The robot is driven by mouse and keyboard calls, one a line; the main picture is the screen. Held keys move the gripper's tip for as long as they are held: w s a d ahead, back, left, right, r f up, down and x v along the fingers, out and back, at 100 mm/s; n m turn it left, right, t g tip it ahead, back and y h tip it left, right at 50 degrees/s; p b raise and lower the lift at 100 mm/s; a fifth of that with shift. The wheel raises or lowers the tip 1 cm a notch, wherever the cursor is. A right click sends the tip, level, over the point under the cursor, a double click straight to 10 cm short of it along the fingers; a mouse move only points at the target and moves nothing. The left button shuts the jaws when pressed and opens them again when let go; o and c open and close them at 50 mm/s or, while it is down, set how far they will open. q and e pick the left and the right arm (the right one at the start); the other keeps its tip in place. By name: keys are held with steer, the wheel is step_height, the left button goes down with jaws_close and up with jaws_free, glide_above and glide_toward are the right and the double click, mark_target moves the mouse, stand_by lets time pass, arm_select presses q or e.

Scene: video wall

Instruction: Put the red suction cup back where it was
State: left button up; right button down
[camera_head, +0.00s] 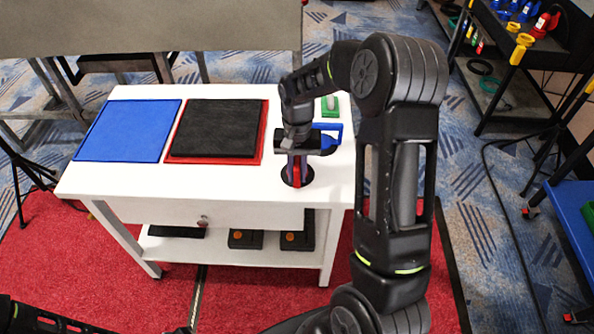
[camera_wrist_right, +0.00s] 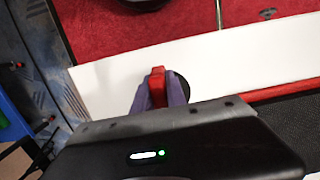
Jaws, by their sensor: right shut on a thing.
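The red suction cup (camera_head: 297,172) is at the right front part of the white table (camera_head: 240,185), partly hidden by my right gripper. My right gripper (camera_head: 294,165) points down and is shut on its red handle. In the right wrist view the red handle (camera_wrist_right: 157,86) shows between the purple fingers (camera_wrist_right: 160,100). A black round patch (camera_head: 307,174) shows around and beside the fingers; I cannot tell whether it is the cup's pad or a spot on the table. Whether the cup touches the table is unclear. My left gripper does not show.
A blue-handled item (camera_head: 330,138) and a green item (camera_head: 330,106) stand just behind my right gripper. A blue panel (camera_head: 130,130) and a black panel on a red mat (camera_head: 215,128) lie to the left. Dark racks with tools (camera_head: 520,50) stand at the right.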

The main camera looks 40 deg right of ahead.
steer(key=shift+f, duration=0.1)
steer(key=c, duration=1.3)
jaws_free()
steer(key=shift+c, duration=0.2)
steer(key=r, duration=0.8)
steer(key=w+d+r+b, duration=0.1)
steer(key=r, duration=0.3)
steer(key=shift+w+r, duration=0.1)
